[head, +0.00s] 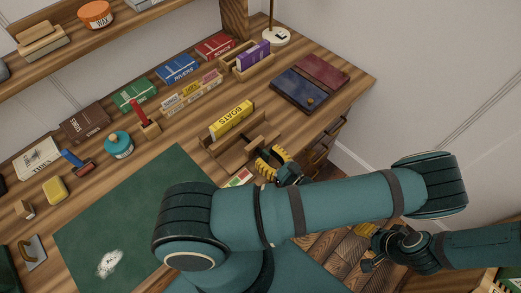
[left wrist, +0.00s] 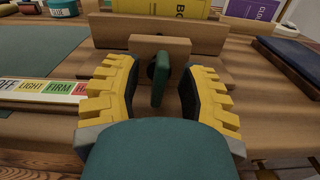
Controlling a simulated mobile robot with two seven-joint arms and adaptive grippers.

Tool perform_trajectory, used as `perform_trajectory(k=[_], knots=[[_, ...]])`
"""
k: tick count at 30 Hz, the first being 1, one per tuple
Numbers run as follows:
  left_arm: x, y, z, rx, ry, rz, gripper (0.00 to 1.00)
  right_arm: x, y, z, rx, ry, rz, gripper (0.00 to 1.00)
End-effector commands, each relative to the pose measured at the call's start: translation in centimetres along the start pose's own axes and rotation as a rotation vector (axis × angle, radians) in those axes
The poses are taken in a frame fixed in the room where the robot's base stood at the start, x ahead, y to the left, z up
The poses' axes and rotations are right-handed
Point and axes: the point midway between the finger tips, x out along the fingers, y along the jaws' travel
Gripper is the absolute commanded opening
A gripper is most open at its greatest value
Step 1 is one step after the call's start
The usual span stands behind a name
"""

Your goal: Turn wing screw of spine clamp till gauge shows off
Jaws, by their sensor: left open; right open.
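The wooden spine clamp (head: 232,153) stands near the desk's front edge and holds a yellow book (head: 232,118) marked BOATS. In the left wrist view the wing screw (left wrist: 160,77) is a dark green upright tab on the clamp's wooden block (left wrist: 178,46). My left gripper (head: 272,163) is open, its yellow fingers (left wrist: 158,92) on either side of the tab with gaps visible. The gauge strip (left wrist: 45,91) lies left of the screw, reading OFF, LIGHT, FIRM and a partly hidden red field. I cannot make out a pointer. My right gripper (head: 368,245) is open, away from the clamp.
A green mat (head: 125,225) lies left of the clamp. Dark blue (head: 299,90) and red (head: 322,70) books lie to its right. Several small boxes and a tray with a purple book (head: 252,55) stand behind. My left arm covers part of the desk's front.

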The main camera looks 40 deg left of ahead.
Motion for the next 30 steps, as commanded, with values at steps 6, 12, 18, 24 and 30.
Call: perform_trajectory(k=[6, 12, 18, 24, 30], knots=[[0.21, 0.00, 0.00, 0.000, 0.000, -0.002, 0.40, 0.02, 0.01, 0.02, 0.000, -0.001, 0.000, 0.47], [0.21, 0.00, 0.01, 0.000, 0.000, -0.002, 0.36, 0.01, 0.02, 0.02, 0.000, -0.001, 0.000, 0.47], [0.20, 0.00, 0.01, 0.000, 0.000, -0.001, 0.00, 0.01, 0.02, 0.02, 0.000, 0.000, 0.000, 0.47], [0.22, 0.01, 0.02, -0.007, 0.000, -0.001, 0.00, 0.01, 0.01, 0.01, 0.000, 0.000, 0.000, 0.47], [0.24, 0.04, 0.03, -0.069, -0.001, -0.001, 0.00, -0.02, 0.00, 0.00, 0.000, 0.000, 0.000, 0.47]])
